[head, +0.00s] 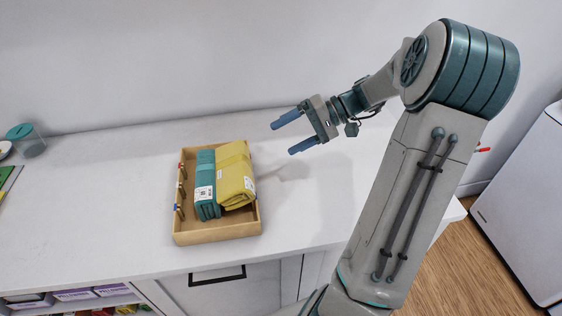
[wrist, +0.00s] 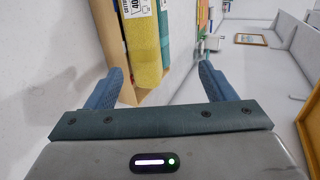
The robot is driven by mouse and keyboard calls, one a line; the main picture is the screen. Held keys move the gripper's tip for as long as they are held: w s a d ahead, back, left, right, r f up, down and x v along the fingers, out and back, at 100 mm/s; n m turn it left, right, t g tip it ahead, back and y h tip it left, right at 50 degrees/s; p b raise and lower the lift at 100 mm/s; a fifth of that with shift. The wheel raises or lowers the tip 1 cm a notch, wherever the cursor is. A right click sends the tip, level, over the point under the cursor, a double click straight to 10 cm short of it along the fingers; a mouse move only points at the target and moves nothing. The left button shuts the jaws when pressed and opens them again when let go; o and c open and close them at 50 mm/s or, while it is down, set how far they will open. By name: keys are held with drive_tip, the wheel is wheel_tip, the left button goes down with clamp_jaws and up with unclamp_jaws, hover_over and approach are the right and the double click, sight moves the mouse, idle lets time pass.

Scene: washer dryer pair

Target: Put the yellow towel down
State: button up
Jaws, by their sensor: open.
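The yellow towel (head: 235,175) lies folded in a wooden tray (head: 218,232) on the white counter, beside a folded teal towel (head: 205,185). In the wrist view the yellow towel (wrist: 147,55) shows at the top, with the teal towel (wrist: 165,35) and the tray's edge (wrist: 180,72) next to it. My gripper (head: 288,132) is open and empty, to the right of the tray and apart from the towel. Its two blue fingers point left, toward the tray. In the wrist view my gripper (wrist: 165,85) has its fingers spread wide with nothing between them.
Several small pegs or clips (head: 180,190) line the tray's left side. A clear container with a teal lid (head: 25,140) stands at the far left. The counter (head: 110,190) is bare left of the tray. A white appliance (head: 525,200) stands at the right, beyond wooden floor.

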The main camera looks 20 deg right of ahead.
drive_tip(key=s+a+f+g+h, duration=0.1)
drive_tip(key=s+a+g+h, duration=0.2)
drive_tip(key=s+a+h, duration=0.4)
drive_tip(key=s+a+r+n+t+h, duration=0.1)
drive_tip(key=s+t+h, duration=0.1)
drive_tip(key=s, duration=0.3)
drive_tip(key=s+a+r+n+t+h, duration=0.1)
drive_tip(key=s+t+h, duration=0.1)
drive_tip(key=s, duration=0.3)
drive_tip(key=shift+s+a+h, duration=0.25)
drive_tip(key=shift+a+h, duration=0.1)
drive_tip(key=shift+h, duration=0.45)
